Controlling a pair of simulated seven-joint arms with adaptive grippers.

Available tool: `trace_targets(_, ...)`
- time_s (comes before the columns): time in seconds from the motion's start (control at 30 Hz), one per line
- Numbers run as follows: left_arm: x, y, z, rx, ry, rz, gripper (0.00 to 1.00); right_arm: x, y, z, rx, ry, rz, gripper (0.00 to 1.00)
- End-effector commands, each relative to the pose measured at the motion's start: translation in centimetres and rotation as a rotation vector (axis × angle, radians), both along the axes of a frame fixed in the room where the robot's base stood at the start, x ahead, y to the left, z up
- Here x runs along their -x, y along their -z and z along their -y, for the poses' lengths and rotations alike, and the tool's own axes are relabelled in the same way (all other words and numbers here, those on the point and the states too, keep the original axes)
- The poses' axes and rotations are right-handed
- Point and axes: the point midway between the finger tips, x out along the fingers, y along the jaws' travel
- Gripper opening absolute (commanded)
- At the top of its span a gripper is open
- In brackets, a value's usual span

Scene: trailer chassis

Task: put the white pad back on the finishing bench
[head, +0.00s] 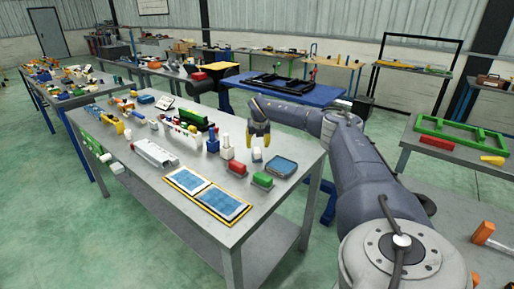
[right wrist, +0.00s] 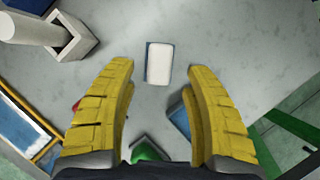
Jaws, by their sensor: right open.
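The white pad (right wrist: 159,63) shows in the right wrist view. It is a small white block with a blue edge, lying on a grey surface just beyond my fingertips and between their lines. My right gripper (head: 258,143) is over the right end of the grey bench (head: 187,213) in the head view. Its yellow fingers also show in the right wrist view (right wrist: 162,85), spread wide with nothing between them. I cannot make out the pad in the head view, where my gripper may cover it. My left gripper is not in view.
A blue table (head: 310,94) stands behind. Bare bench surrounds the pad.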

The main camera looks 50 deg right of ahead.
Motion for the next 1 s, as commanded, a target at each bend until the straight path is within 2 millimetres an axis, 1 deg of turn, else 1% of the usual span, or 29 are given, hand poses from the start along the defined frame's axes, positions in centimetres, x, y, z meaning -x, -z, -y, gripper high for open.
trace_targets(0.03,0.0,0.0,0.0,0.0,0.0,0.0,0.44,0.3,-1.0,-0.2,0.0,-0.001,0.004,0.51)
trace_targets(0.2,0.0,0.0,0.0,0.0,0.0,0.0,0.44,1.2,-3.7,-1.1,0.0,0.0,0.003,0.51)
trace_targets(0.43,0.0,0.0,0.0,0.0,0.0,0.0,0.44,2.0,-6.2,-1.9,0.0,0.0,0.001,0.51)
trace_targets(0.63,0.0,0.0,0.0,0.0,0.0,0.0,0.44,2.4,-7.2,-2.1,0.0,0.001,0.0,0.51)
trace_targets(1.0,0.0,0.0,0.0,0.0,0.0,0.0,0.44,2.4,-7.4,-2.2,0.0,0.001,0.0,0.51)
